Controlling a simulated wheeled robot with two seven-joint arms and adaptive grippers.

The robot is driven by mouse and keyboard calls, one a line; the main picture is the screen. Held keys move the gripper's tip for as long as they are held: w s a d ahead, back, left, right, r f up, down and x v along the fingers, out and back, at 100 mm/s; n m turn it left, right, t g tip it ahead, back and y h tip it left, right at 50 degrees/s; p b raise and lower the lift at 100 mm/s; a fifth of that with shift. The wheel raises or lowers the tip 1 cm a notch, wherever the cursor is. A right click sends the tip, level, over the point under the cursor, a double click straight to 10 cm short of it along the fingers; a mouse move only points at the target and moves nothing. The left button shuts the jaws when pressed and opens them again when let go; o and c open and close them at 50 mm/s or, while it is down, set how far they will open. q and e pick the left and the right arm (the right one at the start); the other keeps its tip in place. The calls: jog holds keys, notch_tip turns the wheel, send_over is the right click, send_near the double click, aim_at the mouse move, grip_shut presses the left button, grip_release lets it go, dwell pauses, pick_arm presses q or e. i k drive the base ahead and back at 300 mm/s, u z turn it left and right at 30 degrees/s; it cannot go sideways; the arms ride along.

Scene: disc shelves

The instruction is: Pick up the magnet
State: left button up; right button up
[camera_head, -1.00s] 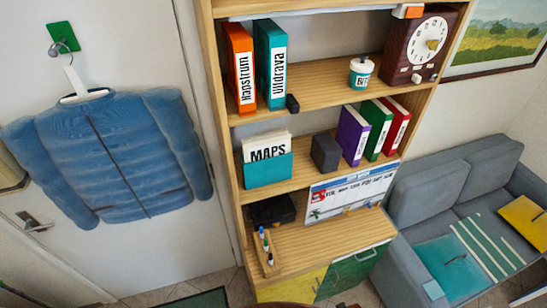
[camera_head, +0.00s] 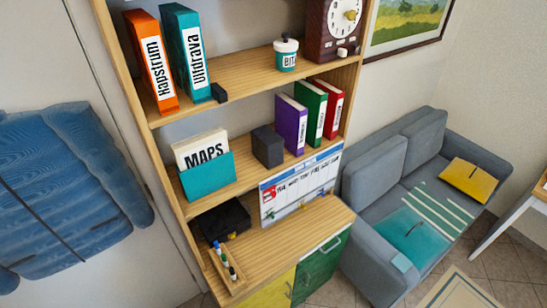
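A small whiteboard planner (camera_head: 312,187) leans upright at the back of the wooden cabinet top. Neither of my grippers is in view.
A black case (camera_head: 222,221) and marker tray (camera_head: 224,265) lie left of the planner. The cabinet top before the planner is clear.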

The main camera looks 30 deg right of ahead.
aim_at(302, 203)
jog(key=z, duration=1.2)
